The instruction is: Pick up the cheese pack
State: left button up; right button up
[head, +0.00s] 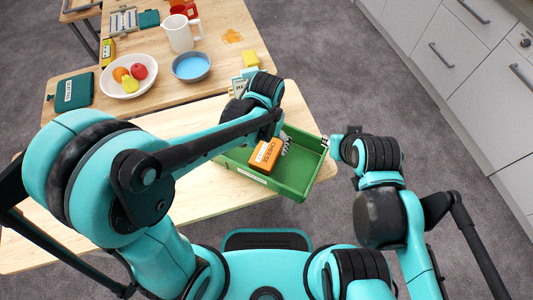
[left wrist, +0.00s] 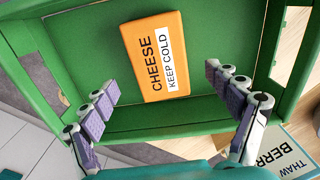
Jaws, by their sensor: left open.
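The cheese pack (head: 265,154) is an orange block with a white "KEEP COLD" label. It lies flat in a green tray (head: 295,193) on the near wooden table. In the left wrist view the pack (left wrist: 155,56) lies on the tray floor, just beyond and between the fingertips. My left gripper (left wrist: 160,88) is open and empty above the tray, its fingers apart on either side of the pack's lower end and not touching it. In the head view my left arm hides part of the tray and most of that gripper. My right gripper (head: 334,146) is by the tray's right edge, too small to read.
A "THAW" card (left wrist: 288,150) lies beside the tray. Grey drawers (head: 440,55) line the right.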

aim_at(267, 151)
pick_arm(q)
notch_tip(267, 151, down, 5)
jog(key=b, duration=0.2)
jog(key=shift+s+f+b, duration=0.1)
jog(key=shift+b, duration=0.2)
jog(key=c, duration=1.5)
